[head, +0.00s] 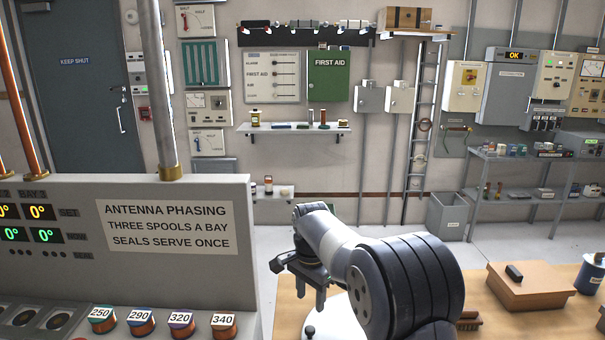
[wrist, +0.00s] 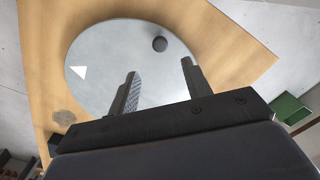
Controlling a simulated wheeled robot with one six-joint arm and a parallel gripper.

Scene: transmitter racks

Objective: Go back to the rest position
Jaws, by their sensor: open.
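My arm reaches forward from the lower right of the head view. My gripper (head: 310,292) points down above the wooden bench. In the wrist view my gripper (wrist: 158,82) has its two fingers apart with nothing between them. Beyond the fingers is a round, pale grey disc (wrist: 105,50) with a small dark knob (wrist: 159,44) and a white triangle mark (wrist: 79,72). The disc lies on the wooden bench top (wrist: 235,40). In the head view my arm hides much of the disc.
A grey console (head: 130,270) stands at left, with spools marked 250, 290, 320 and 340 (head: 223,327) along its front. A brown box (head: 530,285) and a blue canister (head: 591,275) are on the bench at right. A green open container (wrist: 290,108) shows in the wrist view.

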